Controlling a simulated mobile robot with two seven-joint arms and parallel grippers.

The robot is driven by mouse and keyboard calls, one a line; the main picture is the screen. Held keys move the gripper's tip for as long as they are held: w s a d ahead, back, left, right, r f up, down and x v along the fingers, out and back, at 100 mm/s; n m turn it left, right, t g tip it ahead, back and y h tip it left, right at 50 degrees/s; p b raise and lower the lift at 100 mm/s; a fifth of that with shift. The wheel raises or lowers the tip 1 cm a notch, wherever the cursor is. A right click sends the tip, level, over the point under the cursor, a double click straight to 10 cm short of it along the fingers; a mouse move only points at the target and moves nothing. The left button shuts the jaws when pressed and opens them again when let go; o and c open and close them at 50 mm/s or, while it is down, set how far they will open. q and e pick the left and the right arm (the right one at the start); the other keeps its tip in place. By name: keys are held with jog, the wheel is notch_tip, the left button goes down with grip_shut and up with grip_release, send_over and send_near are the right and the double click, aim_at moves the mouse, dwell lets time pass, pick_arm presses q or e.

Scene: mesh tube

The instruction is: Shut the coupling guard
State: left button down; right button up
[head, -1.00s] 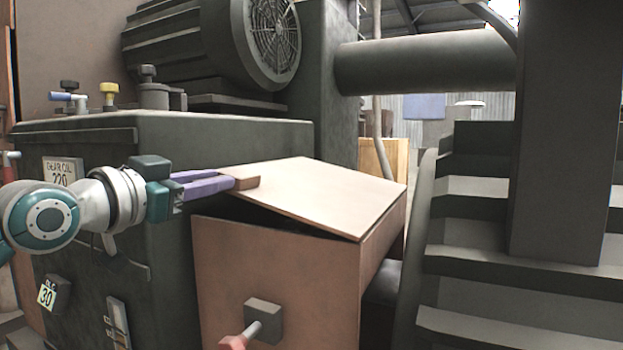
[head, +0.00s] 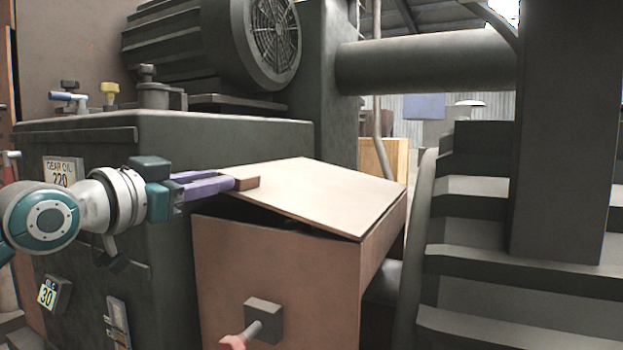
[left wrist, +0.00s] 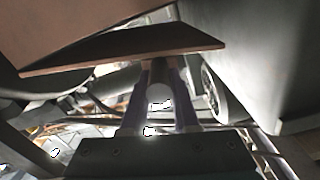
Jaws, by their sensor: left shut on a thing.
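The coupling guard is a brown box (head: 275,270) with a pale hinged lid (head: 315,195). The lid is tilted and stands partly open, with a dark wedge-shaped gap along its front edge. My left gripper (head: 235,184) reaches in from the left and is shut at the lid's left corner, on the small brown handle (head: 247,183). In the left wrist view the fingers (left wrist: 160,115) are around a rounded grey handle end (left wrist: 160,97) below a brown panel edge (left wrist: 130,48). My right gripper is not in view.
A dark machine housing (head: 160,220) stands left of the box, close behind my left wrist. A motor (head: 215,45) sits above, and dark steps (head: 480,225) rise at the right.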

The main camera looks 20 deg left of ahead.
pick_arm(q)
jog(key=f+n+b, duration=0.1)
jog(key=f, duration=0.1)
jog(key=f+n, duration=0.1)
jog(key=f, duration=0.1)
jog(key=f+b, duration=0.1)
jog(key=f, duration=0.1)
jog(key=shift+a+f+n+b, duration=0.15)
jog(key=shift+a+n+b, duration=0.15)
jog(key=shift+a+n, duration=0.1)
jog(key=c, duration=1.1)
grip_release()
jog(key=o, duration=0.4)
jog(key=shift+r, duration=0.3)
